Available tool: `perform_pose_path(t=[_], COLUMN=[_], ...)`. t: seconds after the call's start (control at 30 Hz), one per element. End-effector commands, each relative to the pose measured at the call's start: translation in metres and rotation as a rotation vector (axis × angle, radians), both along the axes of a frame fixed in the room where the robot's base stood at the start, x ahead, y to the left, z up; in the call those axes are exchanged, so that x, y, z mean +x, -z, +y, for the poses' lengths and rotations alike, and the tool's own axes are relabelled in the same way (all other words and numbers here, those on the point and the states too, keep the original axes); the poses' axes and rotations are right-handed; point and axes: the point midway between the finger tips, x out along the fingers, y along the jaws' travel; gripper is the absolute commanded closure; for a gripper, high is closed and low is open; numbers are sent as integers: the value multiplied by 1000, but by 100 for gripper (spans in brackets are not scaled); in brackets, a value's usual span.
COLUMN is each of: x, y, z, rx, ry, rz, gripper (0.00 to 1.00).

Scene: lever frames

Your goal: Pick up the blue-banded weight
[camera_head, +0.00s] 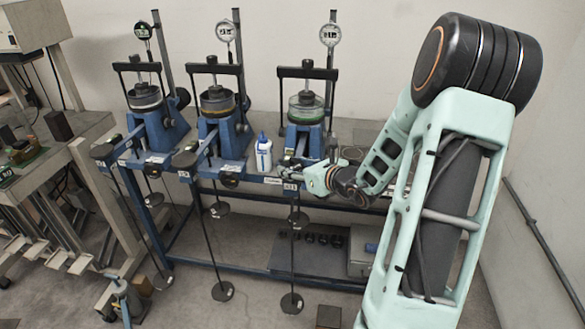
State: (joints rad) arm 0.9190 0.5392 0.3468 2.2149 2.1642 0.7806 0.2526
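Several small dark weights (322,239) stand in a row on the lower shelf of the blue frame. They are too small to tell whether any has a blue band. A small blue patch (371,247) shows on a grey box at the right of that shelf. My gripper (287,168) is at the front edge of the bench, below the right-hand device and well above the shelf weights. Its fingers are small and blend with the lever parts behind them, so whether they are open or holding something is unclear.
Three blue lever devices with dial gauges stand on the bench (270,181). A white bottle with a blue cap (263,155) stands left of my gripper. Hanging rods with disc plates (292,303) drop in front of the bench. A grey table (85,140) is at left.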

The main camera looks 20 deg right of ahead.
Motion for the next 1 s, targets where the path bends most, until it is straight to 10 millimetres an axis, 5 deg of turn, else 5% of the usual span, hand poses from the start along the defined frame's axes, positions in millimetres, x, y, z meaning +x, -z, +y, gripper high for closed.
perform_pose_path(t=[0.33, 0.67, 1.0], x=[1, 1, -12], y=[-2, -7, -49], z=[0, 0, -1], rx=[0, -2, -7], ry=[0, 0, 0], rz=[-4, -5, -7], gripper=[93, 93, 94])
